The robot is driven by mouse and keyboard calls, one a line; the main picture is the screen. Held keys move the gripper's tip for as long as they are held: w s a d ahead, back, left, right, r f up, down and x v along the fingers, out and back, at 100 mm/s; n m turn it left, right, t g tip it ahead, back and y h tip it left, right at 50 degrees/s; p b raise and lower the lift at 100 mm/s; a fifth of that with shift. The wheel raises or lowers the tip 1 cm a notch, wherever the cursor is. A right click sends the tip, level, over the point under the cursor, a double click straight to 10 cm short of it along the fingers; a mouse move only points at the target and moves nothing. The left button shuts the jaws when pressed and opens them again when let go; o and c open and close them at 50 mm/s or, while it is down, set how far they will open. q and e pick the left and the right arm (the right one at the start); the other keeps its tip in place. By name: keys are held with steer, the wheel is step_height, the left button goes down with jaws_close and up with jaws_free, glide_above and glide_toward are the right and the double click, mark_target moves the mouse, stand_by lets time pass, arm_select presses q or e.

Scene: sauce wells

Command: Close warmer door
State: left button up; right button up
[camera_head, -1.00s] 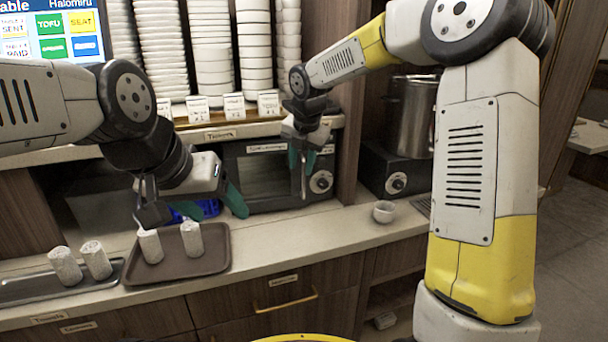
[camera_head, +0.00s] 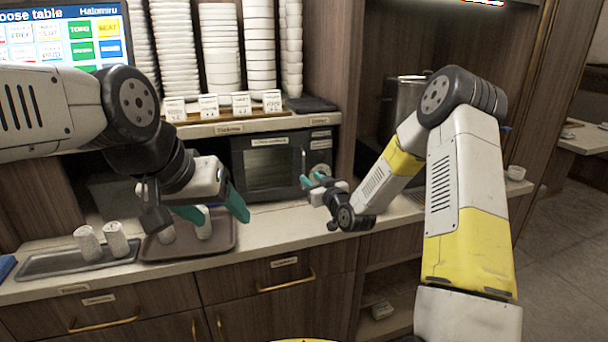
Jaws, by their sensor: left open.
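The warmer (camera_head: 285,185) is a black box with a dark window, set under the shelf at the back of the counter. Its door (camera_head: 268,167) looks flush with the front, with an upright handle at its right edge and a dial beside it. My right gripper (camera_head: 315,181) is in front of the warmer's lower right corner, with teal fingertips pointing left; whether they are parted is unclear. It appears apart from the door. My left gripper (camera_head: 212,210) is open and empty, over the brown tray (camera_head: 190,250) and left of the warmer.
Rolled white towels (camera_head: 88,243) stand on a metal tray (camera_head: 50,263) at left; more stand on the brown tray, partly hidden by my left gripper. Bowl stacks (camera_head: 219,45) and small signs fill the shelf above. A pot (camera_head: 408,95) stands right of the warmer.

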mark_target(304, 171)
steer(key=shift+m+t, duration=0.3)
steer(key=shift+m, duration=0.1)
steer(key=x, duration=0.7)
steer(key=shift+w+d, duration=0.15)
steer(key=shift+w, duration=0.05)
jaws_close()
stand_by(1.0)
